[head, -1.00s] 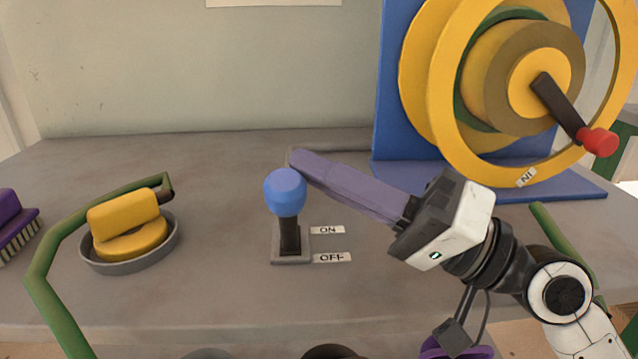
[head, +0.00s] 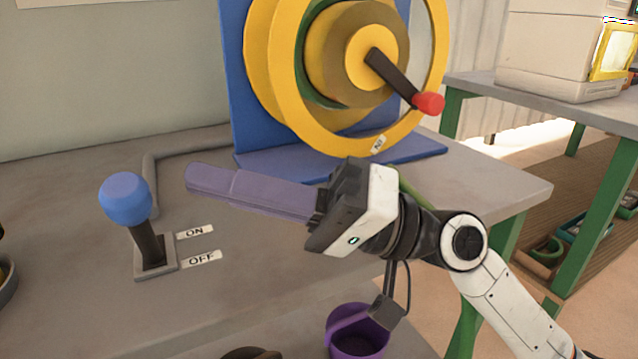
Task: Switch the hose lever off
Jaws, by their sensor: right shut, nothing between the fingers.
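The hose lever (head: 148,240) stands on a small grey base on the table at the left of the head view. It has a blue knob (head: 126,199) and a black shaft, which slants up and left in the picture. The ON label (head: 195,232) and the nearer OFF label (head: 201,259) lie to its right. My right gripper (head: 190,180) has long purple fingers, shut and empty. They point left, with the tips a little right of the knob and apart from it. My left gripper is out of view.
A yellow hose reel (head: 272,50) with a red-ended crank stands on a blue stand (head: 240,90) behind my right gripper. A grey pipe (head: 150,185) runs behind the lever. A purple bucket (head: 358,335) is below the table's front edge. Another table (head: 560,112) is at right.

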